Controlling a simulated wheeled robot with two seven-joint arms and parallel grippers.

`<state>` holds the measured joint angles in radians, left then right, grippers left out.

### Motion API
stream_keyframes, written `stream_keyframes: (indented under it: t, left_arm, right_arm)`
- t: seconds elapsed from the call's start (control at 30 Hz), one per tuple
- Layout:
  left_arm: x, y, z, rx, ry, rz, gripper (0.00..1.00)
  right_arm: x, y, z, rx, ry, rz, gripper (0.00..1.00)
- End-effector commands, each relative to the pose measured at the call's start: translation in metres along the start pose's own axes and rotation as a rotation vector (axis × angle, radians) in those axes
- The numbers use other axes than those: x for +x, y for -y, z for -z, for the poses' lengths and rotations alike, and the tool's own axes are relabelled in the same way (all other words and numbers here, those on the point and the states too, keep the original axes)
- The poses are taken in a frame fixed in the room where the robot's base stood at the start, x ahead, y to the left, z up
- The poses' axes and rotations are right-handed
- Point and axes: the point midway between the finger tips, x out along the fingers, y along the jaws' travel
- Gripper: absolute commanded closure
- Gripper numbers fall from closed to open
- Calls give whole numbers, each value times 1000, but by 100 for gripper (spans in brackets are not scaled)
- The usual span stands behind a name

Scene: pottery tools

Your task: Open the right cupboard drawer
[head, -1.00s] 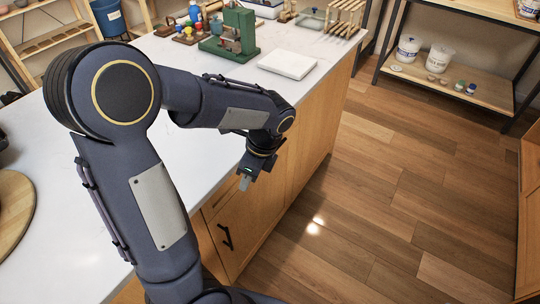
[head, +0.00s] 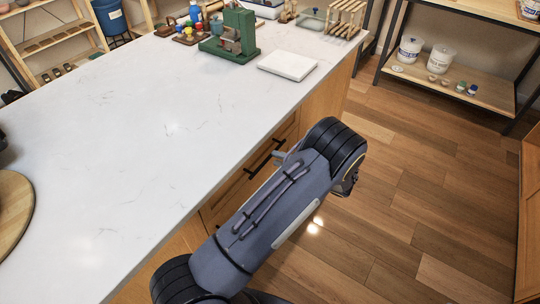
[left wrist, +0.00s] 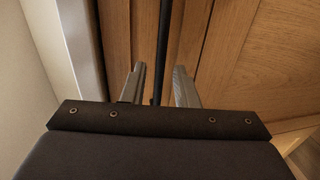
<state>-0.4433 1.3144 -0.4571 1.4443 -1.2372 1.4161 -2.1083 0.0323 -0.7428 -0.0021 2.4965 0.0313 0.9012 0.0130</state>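The wooden cupboard drawer (head: 238,187) is under the counter's front edge in the head view and looks closed. Its black bar handle (head: 262,160) is partly in view. My left gripper (head: 281,156) is at the handle's right end, largely hidden behind my own arm. In the left wrist view the left gripper (left wrist: 159,88) is open. Its two grey fingers stand apart, with the black handle (left wrist: 163,45) running between them. I see a gap on each side of the bar. My right gripper is in neither view.
The white countertop (head: 130,130) borders the drawer. A green press (head: 232,38), a white slab (head: 287,65) and a round wooden board (head: 12,208) rest on it. The wooden floor (head: 420,200) right of the cupboard is clear. A shelf (head: 455,85) stands at the back right.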

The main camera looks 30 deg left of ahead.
Motion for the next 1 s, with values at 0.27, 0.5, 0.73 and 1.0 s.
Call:
stream_keyframes:
  t: [0.27,0.5,0.73,1.0]
  left_arm:
    - [36,0,0,-1,-1,1,73]
    - [42,0,0,-2,0,2,73]
    - [42,0,0,-3,0,3,89]
    - [42,0,0,-3,-1,3,100]
  right_arm:
    - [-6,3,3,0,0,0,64]
    - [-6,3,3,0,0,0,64]
    - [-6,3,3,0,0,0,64]
    - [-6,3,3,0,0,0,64]
